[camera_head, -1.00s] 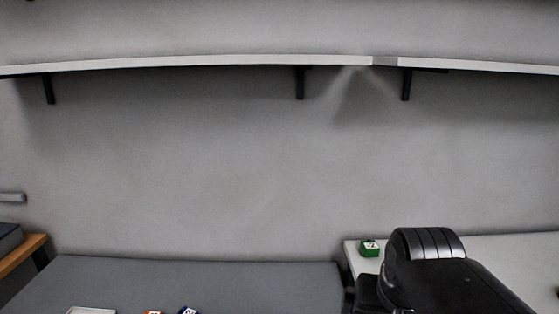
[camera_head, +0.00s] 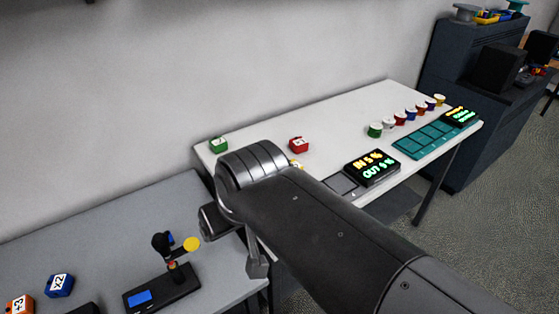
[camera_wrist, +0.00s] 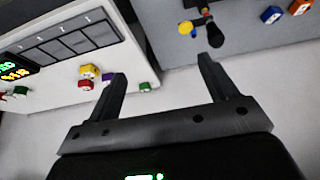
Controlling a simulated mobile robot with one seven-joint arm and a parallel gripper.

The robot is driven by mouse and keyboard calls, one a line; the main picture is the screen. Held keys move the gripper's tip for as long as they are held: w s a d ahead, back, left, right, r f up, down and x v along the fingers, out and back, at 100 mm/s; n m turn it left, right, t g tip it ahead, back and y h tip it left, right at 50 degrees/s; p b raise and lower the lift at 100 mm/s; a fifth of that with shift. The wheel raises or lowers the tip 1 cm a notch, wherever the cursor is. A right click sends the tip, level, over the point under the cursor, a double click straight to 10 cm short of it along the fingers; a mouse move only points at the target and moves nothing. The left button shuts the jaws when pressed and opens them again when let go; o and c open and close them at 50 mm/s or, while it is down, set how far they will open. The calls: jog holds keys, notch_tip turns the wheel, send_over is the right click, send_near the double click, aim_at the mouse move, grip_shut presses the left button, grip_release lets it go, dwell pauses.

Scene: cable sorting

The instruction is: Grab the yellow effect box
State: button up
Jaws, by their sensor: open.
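The yellow effect box (camera_head: 296,164) is on the white table, mostly hidden behind my arm in the head view. In the wrist view a yellow box (camera_wrist: 88,71) shows on the white table, just left of the left finger. A red box (camera_wrist: 84,83) and a purple box (camera_wrist: 107,77) are close beside it. My gripper (camera_wrist: 162,68) is open and empty, with its fingers wide apart and clear of the boxes. In the head view my arm hides most of the gripper.
On the white table (camera_head: 340,115) are a green box (camera_head: 219,144), a red box (camera_head: 299,144), a lit display (camera_head: 372,167), a teal tray (camera_head: 432,137) and a row of coloured pieces. The grey table at left holds a black device (camera_head: 162,288) and a blue box (camera_head: 60,285).

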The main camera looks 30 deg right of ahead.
jog(key=w+d+g+h, duration=0.1)
jog(key=w+d+g, duration=0.1)
jog(key=w+d, duration=0.65)
jog(key=w+d+g, duration=0.1)
jog(key=w+d, duration=0.4)
jog(key=w, duration=0.6)
jog(key=w+d+f+g, duration=0.1)
jog(key=w+d+f, duration=0.25)
jog(key=d, duration=0.35)
jog(key=w+d+f+g+y, duration=0.1)
jog(key=w+d+f, duration=0.1)
jog(key=d+f, duration=0.4)
jog(key=w+d+f+g, duration=0.1)
jog(key=w+d+f, duration=0.25)
jog(key=d, duration=0.35)
jog(key=f, duration=0.5)
jog(key=shift+s+d+f, duration=0.1)
jog(key=shift+d+f, duration=0.1)
jog(key=shift+d, duration=0.05)
jog(key=shift+s+d+f, duration=0.1)
jog(key=shift+d+f, duration=0.05)
jog(key=shift+f, duration=1.2)
jog(key=shift+s+d+f, duration=0.1)
jog(key=shift+f, duration=1.25)
jog(key=shift+c, duration=0.4)
jog(key=c, duration=1.1)
